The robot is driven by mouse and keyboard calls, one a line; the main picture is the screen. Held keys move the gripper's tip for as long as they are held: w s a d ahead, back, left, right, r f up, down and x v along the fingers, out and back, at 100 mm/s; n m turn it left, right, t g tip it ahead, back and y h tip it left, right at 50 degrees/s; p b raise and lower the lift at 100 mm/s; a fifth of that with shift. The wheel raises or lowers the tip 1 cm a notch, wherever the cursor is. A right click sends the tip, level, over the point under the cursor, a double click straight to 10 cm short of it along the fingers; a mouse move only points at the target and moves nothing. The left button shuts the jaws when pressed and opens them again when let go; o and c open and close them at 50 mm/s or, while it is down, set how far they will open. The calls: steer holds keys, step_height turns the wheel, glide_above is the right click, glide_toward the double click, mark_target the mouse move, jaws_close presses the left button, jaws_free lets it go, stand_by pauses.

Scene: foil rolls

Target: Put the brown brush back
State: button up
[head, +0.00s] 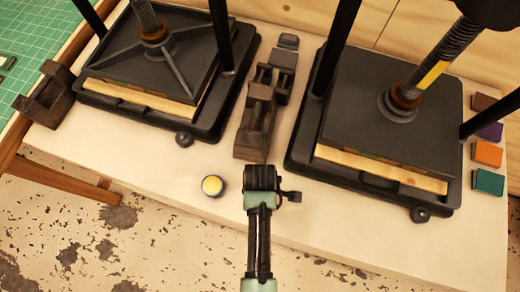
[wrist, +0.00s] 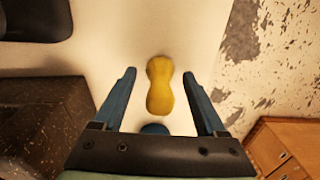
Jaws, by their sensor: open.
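No brown brush can be made out in either view. A round thing with a yellow top and dark rim (head: 212,185) is on the pale bench, near its front edge. In the wrist view a long, waisted yellow thing (wrist: 160,85) shows between the fingers, with a bit of blue below it; it seems to be the same thing. My gripper (wrist: 159,73) is open, its two blue fingers either side of the yellow thing in the picture. In the head view my arm's end is just right of the round thing, and the fingers are hidden.
Two black presses (head: 150,55) (head: 385,125) stand left and right on the bench (head: 345,215). Dark blocks (head: 255,125) stand between them. Coloured blocks (head: 488,155) line the right side. A green cutting mat (head: 35,45) is at far left. The front strip is mostly clear.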

steer(key=shift+r, duration=0.1)
step_height(320, 180, up, 11)
steer(key=shift+r, duration=0.2)
steer(key=w+r+m+t, duration=0.5)
steer(key=w+r+t, duration=0.4)
steer(key=w+r, duration=0.9)
steer(key=w+r+m+t, duration=0.1)
steer(key=w+r+t, duration=0.15)
steer(key=r, duration=0.55)
steer(key=w+r+m+t, duration=0.1)
steer(key=w+r+t, duration=0.15)
steer(key=r, duration=0.55)
step_height(320, 180, up, 17)
steer(key=s+m+t, duration=0.3)
steer(key=m+t, duration=0.1)
steer(key=t, duration=0.2)
steer(key=s+r+m+t, duration=0.3)
steer(key=s+r+t, duration=0.4)
steer(key=r, duration=0.9)
steer(key=s, duration=0.3)
steer(key=shift+s+r+m, duration=0.2)
steer(key=shift+r+m, duration=0.1)
steer(key=shift+d, duration=0.1)
